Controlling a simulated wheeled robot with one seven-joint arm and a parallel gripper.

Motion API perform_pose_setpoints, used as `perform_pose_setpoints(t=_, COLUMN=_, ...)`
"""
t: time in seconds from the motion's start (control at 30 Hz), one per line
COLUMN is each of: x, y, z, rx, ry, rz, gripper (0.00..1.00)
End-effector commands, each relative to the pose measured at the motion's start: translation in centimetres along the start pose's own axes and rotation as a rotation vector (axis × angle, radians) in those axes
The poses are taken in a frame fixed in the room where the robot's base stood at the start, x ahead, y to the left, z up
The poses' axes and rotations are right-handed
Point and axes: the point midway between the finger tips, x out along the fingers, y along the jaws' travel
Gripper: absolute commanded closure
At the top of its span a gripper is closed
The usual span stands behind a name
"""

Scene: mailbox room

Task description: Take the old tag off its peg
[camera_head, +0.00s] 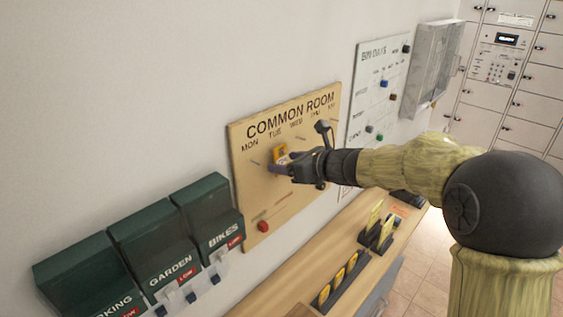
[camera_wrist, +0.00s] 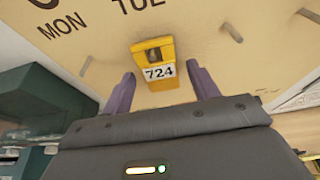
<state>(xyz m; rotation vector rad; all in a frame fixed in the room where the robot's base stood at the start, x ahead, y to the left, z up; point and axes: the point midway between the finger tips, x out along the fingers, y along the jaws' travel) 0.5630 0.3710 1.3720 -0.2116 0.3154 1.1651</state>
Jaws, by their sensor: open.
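The old tag (camera_wrist: 158,71) is yellow, reads 724 and hangs under the TUE heading in the wrist view. In the head view the tag (camera_head: 280,151) shows at the left of my gripper, partly covered by it. My gripper (camera_wrist: 163,88) is open, with one purple finger on each side of the tag's lower part. I cannot tell whether the fingers touch it. The tag's own peg is hardly visible. My gripper also shows in the head view (camera_head: 280,168), in front of the wooden COMMON ROOM board (camera_head: 246,190).
Bare pegs stick out of the board, one right of the tag (camera_wrist: 229,31). A red knob (camera_head: 263,226) sits low on the board. Dark green boxes (camera_head: 155,245) stand at lower left. A wooden counter (camera_head: 287,284) below holds racks of yellow tags (camera_head: 341,280). A whiteboard (camera_head: 372,90) hangs at right.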

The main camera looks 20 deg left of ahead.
Motion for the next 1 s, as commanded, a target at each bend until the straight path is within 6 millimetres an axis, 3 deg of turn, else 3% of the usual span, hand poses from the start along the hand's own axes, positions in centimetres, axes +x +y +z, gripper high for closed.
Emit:
perform_pose_setpoints(t=0.2, x=-0.01, y=0.00, z=0.04, rx=0.000, ry=0.000, rz=0.000, gripper=0.42)
perform_pose_setpoints(t=0.4, x=-0.01, y=-0.01, z=0.03, rx=0.000, ry=0.000, rz=0.000, gripper=0.81)
perform_pose_setpoints(t=1.0, x=-0.19, y=-0.01, z=0.73, rx=0.000, ry=0.000, rz=0.000, gripper=0.81)
